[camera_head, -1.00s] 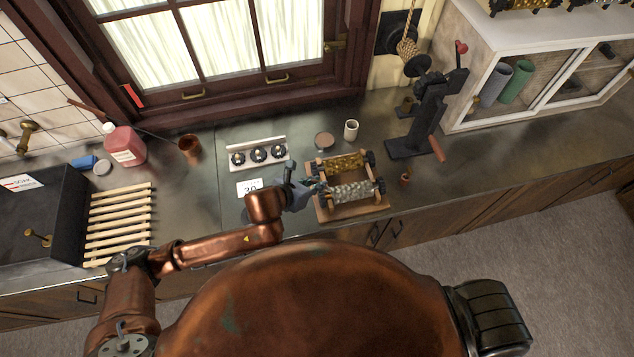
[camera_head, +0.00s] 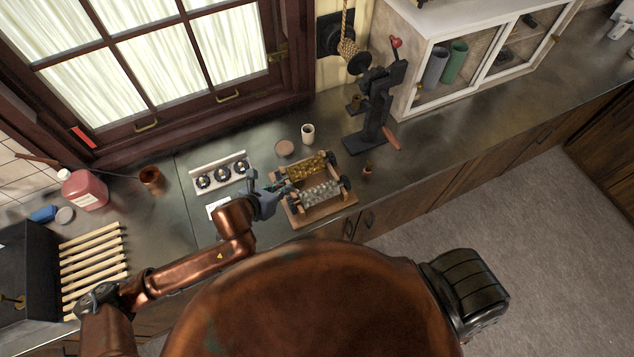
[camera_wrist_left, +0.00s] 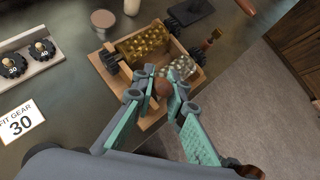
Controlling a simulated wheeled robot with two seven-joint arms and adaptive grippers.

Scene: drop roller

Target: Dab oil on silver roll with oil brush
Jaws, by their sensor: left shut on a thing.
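The silver roll (camera_head: 321,193) lies across the front of a wooden frame (camera_head: 328,208), with a gold roll (camera_head: 306,166) parallel behind it. My left gripper (camera_head: 279,188) is at the left end of the silver roll. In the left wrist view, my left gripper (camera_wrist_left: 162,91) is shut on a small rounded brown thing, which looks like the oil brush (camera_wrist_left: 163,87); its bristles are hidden. The silver roll (camera_wrist_left: 181,68) shows just beyond the fingertips, partly covered by them. I cannot tell whether brush and roll touch. My right gripper is not in view.
A white gear rack (camera_head: 220,174) stands behind my left gripper.

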